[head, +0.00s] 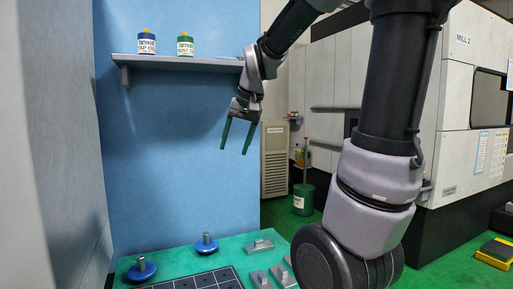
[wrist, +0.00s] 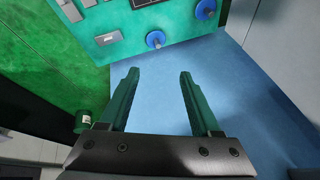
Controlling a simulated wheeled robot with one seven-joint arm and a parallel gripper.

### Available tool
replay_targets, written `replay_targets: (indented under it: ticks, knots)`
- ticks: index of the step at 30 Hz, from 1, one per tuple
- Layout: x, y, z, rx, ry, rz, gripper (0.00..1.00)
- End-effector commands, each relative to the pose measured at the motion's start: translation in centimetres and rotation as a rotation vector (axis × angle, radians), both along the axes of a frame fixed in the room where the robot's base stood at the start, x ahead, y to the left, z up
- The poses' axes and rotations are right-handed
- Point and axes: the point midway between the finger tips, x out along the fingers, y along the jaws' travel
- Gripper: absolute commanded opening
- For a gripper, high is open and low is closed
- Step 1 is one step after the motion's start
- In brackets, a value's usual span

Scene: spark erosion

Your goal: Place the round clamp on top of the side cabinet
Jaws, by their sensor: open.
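Two round blue clamps with upright grey studs stand on a green top: one clamp (head: 206,245) near its back edge, the other clamp (head: 141,270) at its left. Both also show in the wrist view, one (wrist: 155,40) above the space between my fingers, the other (wrist: 206,9) at the top edge. My gripper (head: 235,150) is open and empty, with its green fingers pointing down, well above the green top. It also shows in the wrist view (wrist: 158,76). I cannot tell which surface is the side cabinet's top; the green top (head: 180,262) is cut off by the frame.
Several grey clamp blocks (head: 259,246) and a dark plate with holes (head: 200,281) lie on the green top. A large grey machine (head: 450,130) stands at right, with a green bin (head: 303,200) behind.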

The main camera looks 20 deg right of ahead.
Motion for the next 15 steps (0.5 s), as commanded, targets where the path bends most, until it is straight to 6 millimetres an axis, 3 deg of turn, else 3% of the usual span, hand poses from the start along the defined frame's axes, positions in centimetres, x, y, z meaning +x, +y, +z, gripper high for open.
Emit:
replay_targets:
  ticks: [1, 6, 10, 15]
  knots:
    - [-2.4, -0.3, 0.9, 0.009, -0.036, -0.011, 0.64]
    - [-8.8, -0.6, 1.6, 0.03, -0.123, -0.036, 0.64]
    - [-11.9, -0.6, 1.3, 0.041, -0.169, -0.048, 0.64]
    - [-13.4, -0.7, 0.9, 0.045, -0.193, -0.056, 0.64]
